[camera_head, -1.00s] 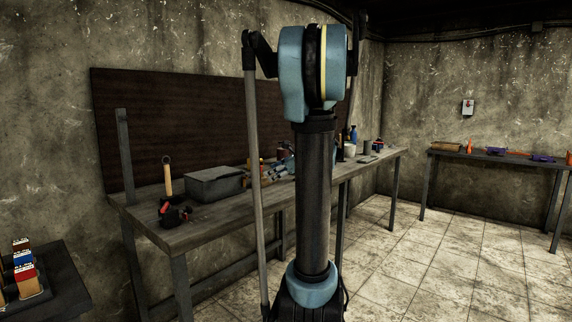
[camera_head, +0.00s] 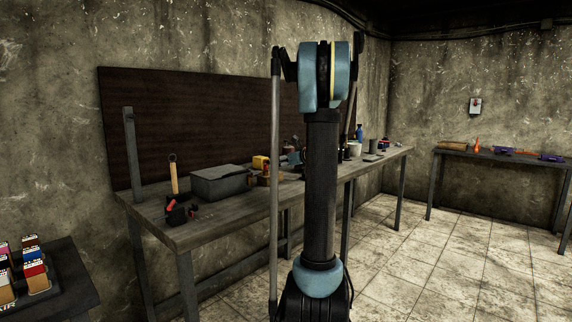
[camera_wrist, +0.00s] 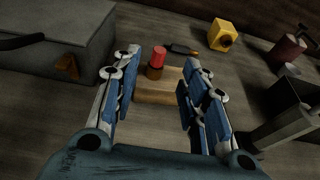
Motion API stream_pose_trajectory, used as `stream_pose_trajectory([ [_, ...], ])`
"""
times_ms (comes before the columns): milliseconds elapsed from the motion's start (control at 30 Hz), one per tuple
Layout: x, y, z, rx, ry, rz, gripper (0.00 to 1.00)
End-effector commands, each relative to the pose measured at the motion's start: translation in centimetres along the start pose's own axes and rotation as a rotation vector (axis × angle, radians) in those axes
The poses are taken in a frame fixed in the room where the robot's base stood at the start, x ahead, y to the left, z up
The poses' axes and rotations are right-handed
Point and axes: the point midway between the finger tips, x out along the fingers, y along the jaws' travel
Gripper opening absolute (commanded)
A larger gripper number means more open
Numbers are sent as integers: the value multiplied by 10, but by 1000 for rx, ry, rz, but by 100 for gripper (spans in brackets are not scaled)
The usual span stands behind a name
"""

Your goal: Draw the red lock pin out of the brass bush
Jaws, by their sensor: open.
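The red lock pin (camera_wrist: 158,56) stands upright in the wrist view. Below it is the short brass-brown bush (camera_wrist: 154,72), on a pale wooden block (camera_wrist: 158,92) on the bench. My gripper (camera_wrist: 161,60) is open, with one blue-padded finger on each side. In the picture the pin lies between the fingers, nearer the left one; I see no contact. How deep the pin sits in the bush is hidden. In the head view my gripper shows only partly beside my arm (camera_head: 293,157), and the pin is too small to make out.
A grey lidded box (camera_wrist: 60,45) stands close on the left. A yellow block (camera_wrist: 222,35) and a dark-handled tool (camera_wrist: 183,49) lie behind the pin. Dark red cylinders (camera_wrist: 288,48) and a dark box (camera_wrist: 297,95) stand on the right.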

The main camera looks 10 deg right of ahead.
Motion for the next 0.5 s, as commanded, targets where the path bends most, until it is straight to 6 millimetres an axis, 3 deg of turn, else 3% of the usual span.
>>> stream_pose_trajectory([
  [500,79,0,0,0,0,1,40],
])
